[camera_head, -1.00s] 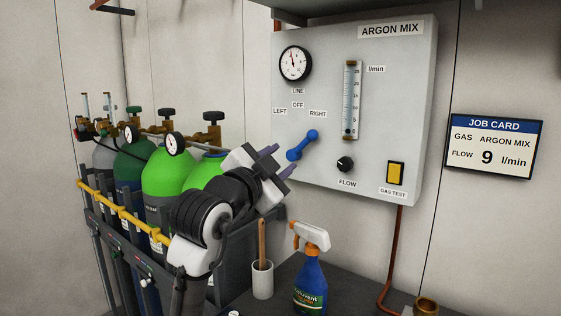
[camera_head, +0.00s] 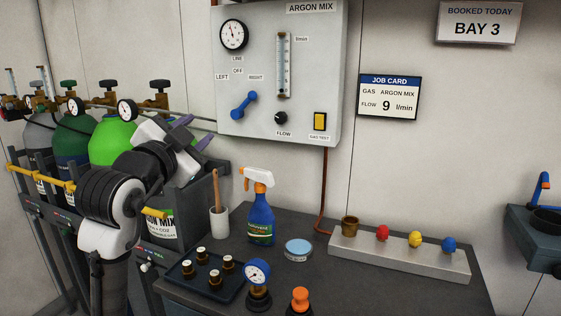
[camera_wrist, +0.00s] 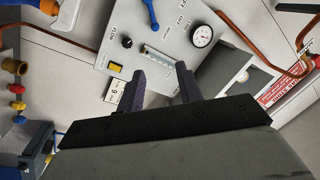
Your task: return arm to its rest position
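My arm (camera_head: 120,190) is bent up at the left of the head view, in front of the gas cylinders. My gripper (camera_head: 194,132) is at its upper end, left of and below the blue lever. In the wrist view my gripper (camera_wrist: 160,70) shows two dark fingers spread apart with nothing between them, so it is open and empty. The ARGON MIX panel (camera_head: 325,90) is on the wall beyond the fingers. Its blue lever (camera_head: 243,105) tilts up to the right, toward the RIGHT label. The job card (camera_head: 389,97) hangs to the panel's right.
Green and grey cylinders (camera_head: 112,142) stand in a rack behind my arm. The dark bench (camera_head: 330,277) holds a spray bottle (camera_head: 260,220), a white cup (camera_head: 219,223), a tray (camera_head: 180,283) of small parts, a gauge (camera_head: 257,272), a blue-lidded tin (camera_head: 299,249) and a knobbed bar (camera_head: 400,258).

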